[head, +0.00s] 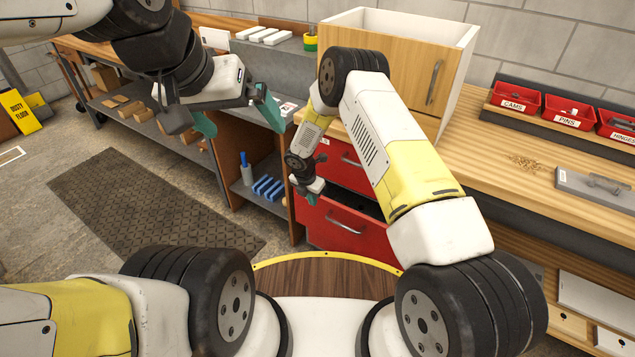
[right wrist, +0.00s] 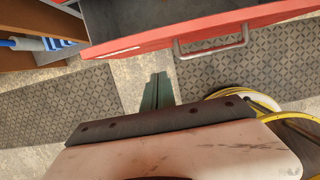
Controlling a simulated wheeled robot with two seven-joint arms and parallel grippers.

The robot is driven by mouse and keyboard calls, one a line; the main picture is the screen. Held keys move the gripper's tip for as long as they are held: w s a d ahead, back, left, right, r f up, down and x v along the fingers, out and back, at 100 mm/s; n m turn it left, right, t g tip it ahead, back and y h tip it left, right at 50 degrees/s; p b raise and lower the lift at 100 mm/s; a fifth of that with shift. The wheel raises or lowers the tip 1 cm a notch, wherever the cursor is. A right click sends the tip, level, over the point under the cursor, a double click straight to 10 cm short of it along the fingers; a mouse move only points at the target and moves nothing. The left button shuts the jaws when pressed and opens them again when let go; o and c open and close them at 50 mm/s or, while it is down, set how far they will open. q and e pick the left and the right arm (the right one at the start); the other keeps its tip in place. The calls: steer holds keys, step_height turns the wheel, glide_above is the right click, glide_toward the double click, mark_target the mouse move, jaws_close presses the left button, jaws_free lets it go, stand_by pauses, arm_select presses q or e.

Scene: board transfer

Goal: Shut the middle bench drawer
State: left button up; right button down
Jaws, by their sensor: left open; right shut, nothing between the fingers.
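The bench has red drawers at the middle of the head view. The upper red drawer (head: 338,171) looks shut. The red drawer below it (head: 322,230) stands pulled out, with a dark gap above its front and a metal handle (head: 345,222). Its top edge and handle also show in the right wrist view (right wrist: 135,43). My right gripper (head: 312,198) is shut and empty by the left end of that drawer front; in the right wrist view its fingers (right wrist: 157,88) appear a little short of the front.
A wooden cabinet (head: 395,62) stands on the bench top above the drawers. An open shelf (head: 262,200) with blue items is left of the drawers. Red labelled bins (head: 515,98) stand at the right. A dark mat (head: 140,205) lies on the floor.

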steer(key=shift+s+a+r+t, duration=0.75)
steer(key=shift+s+r, duration=0.6)
steer(key=shift+r, duration=1.15)
steer(key=w+d+f, duration=0.3)
steer(key=w+f, duration=0.3)
steer(key=f, duration=0.3)
steer(key=shift+w+d+f+h, duration=0.2)
steer(key=shift+w+h, duration=0.1)
steer(key=shift+h, duration=0.1)
